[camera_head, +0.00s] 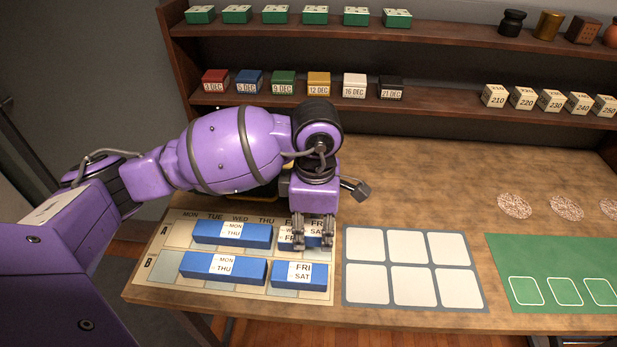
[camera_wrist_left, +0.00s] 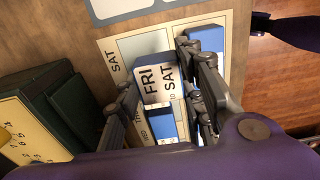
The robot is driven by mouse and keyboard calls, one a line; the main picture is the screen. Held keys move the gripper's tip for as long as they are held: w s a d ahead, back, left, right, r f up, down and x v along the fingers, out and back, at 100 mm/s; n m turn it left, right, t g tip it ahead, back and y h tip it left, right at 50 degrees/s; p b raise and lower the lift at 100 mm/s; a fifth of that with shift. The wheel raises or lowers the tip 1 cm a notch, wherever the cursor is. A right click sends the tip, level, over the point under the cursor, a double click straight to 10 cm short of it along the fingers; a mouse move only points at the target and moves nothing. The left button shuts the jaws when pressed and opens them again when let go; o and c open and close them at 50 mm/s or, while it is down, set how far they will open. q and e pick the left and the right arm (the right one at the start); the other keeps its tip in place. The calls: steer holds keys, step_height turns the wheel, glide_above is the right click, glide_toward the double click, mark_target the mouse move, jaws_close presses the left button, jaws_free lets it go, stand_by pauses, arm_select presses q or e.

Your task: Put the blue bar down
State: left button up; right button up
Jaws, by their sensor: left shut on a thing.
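My left gripper (camera_head: 315,232) points down over the right end of row A on the calendar mat (camera_head: 170,268). It is shut on a blue bar (camera_head: 313,241) with a white FRI/SAT label, partly hidden by the fingers. In the left wrist view the labelled bar (camera_wrist_left: 152,78) is between the fingers (camera_wrist_left: 165,85). I cannot tell whether it touches the mat. A MON/THU bar (camera_head: 205,232) lies in row A to its left. Row B holds another MON/THU bar (camera_head: 195,265) and another FRI/SAT bar (camera_head: 285,274).
A grey mat (camera_head: 381,264) with white squares lies right of the calendar, and a green mat (camera_head: 540,262) farther right. Shelves behind hold dated blocks (camera_head: 283,82), green boxes (camera_head: 318,15) and numbered blocks (camera_head: 550,100). In the left wrist view a dark green box (camera_wrist_left: 60,100) stands close by.

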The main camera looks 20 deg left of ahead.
mark_target(319, 227)
arm_select(q)
steer(key=w+f, duration=0.2)
steer(key=shift+w+d+f, duration=0.1)
steer(key=shift+w+f, duration=0.1)
steer(key=shift+f, duration=1.6)
steer(key=shift+f, duration=0.2)
steer(key=o, duration=1.1)
